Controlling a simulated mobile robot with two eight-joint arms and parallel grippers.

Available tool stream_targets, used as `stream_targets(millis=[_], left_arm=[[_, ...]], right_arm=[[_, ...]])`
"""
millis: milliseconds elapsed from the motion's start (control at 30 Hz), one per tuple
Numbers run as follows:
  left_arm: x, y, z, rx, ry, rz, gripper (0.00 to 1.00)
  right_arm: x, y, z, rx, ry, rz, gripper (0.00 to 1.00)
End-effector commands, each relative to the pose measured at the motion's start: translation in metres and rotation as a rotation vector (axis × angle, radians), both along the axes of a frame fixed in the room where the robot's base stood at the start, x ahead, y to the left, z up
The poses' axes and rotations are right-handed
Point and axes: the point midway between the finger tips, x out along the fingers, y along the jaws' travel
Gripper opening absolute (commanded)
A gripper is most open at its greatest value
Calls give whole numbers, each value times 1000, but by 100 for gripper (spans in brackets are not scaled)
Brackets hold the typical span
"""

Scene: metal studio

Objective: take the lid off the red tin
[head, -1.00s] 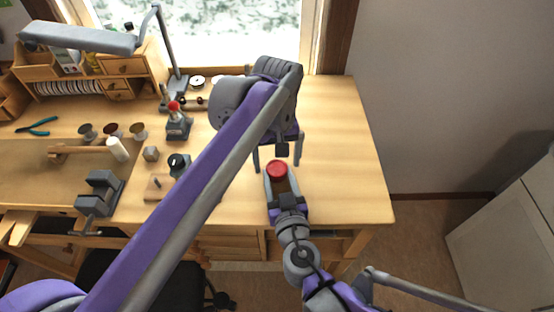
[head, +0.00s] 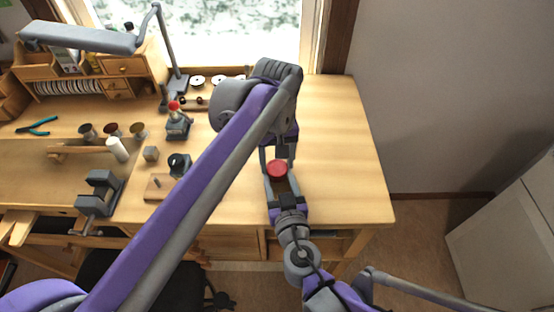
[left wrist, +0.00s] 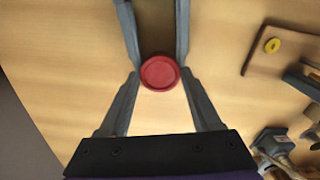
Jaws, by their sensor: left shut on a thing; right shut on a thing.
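The red tin (head: 277,170) stands upright near the front right of the bench, and its round red lid (left wrist: 160,73) faces up. My left gripper (head: 278,160) reaches down from behind it, with one finger on each side of the lid, shut on it. In the left wrist view the left gripper's fingertips (left wrist: 160,71) touch the lid's rim. My right gripper (head: 281,180) comes from the front edge and is shut on the tin's body. The tin's side is mostly hidden, and I see no gap between lid and body.
A small vise (head: 98,193), a wooden block (head: 160,188) with a dark tool on it, and a mallet (head: 116,149) lie to the left. A red-topped device (head: 177,122) stands farther back. The bench top (head: 345,150) right of the tin is clear.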

Motion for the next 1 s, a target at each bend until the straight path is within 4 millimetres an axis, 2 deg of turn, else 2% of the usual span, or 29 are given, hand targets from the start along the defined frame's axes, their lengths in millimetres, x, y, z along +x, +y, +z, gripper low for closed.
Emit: stream_targets(millis=[667, 1000], left_arm=[[0, 0, 1, 0, 0, 0, 0], [0, 0, 11, 0, 0, 0, 0]], right_arm=[[0, 0, 0, 0, 0, 0, 0], [0, 0, 0, 0, 0, 0, 0]])
